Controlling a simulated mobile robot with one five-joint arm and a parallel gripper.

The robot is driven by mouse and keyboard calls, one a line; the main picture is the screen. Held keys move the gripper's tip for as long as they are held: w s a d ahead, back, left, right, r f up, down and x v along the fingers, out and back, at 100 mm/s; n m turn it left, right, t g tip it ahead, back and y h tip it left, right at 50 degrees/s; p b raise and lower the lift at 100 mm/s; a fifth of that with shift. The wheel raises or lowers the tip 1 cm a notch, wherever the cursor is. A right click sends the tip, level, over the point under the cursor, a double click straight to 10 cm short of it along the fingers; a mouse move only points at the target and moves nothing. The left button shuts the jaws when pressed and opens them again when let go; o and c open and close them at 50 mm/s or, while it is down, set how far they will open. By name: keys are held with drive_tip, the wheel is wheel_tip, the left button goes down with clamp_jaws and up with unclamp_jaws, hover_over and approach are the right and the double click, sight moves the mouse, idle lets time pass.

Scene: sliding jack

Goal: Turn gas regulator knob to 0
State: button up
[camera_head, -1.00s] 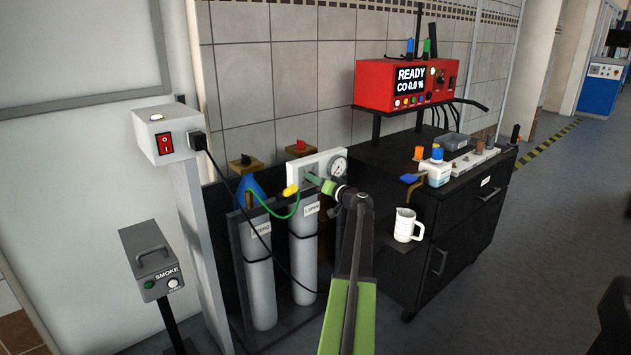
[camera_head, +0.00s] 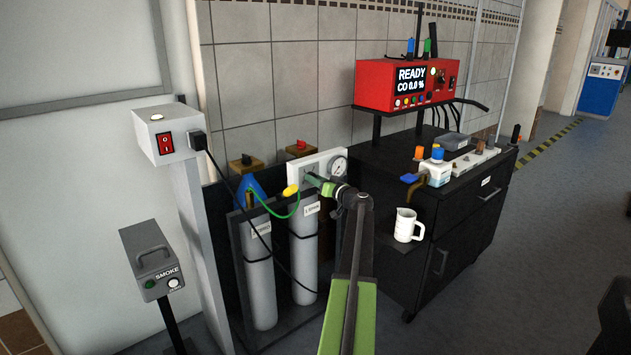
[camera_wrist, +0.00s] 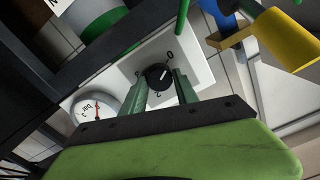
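The gas regulator knob (camera_wrist: 158,77) is a small round black dial with a white mark on a white panel. In the wrist view, a 0 is printed above it and a 2 below; the mark's exact reading is hard to tell. My gripper's green fingers (camera_wrist: 160,82) stand on both sides of the knob, very close to it; I cannot tell whether they touch it. In the head view my gripper (camera_head: 320,184) is at the white regulator panel (camera_head: 310,164), hiding most of the knob.
A pressure gauge (camera_wrist: 94,108) sits beside the knob. A yellow connector (camera_head: 290,190) with a green hose is close left of my gripper. Two grey cylinders (camera_head: 258,275) stand below. A black cabinet (camera_head: 470,225) with a white jug (camera_head: 407,226) is at the right.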

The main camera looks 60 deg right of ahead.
drive_tip(key=o, duration=0.4)
drive_tip(key=v, duration=1.7)
drive_tip(key=shift+s+a+r, duration=0.1)
drive_tip(key=shift+s, duration=0.05)
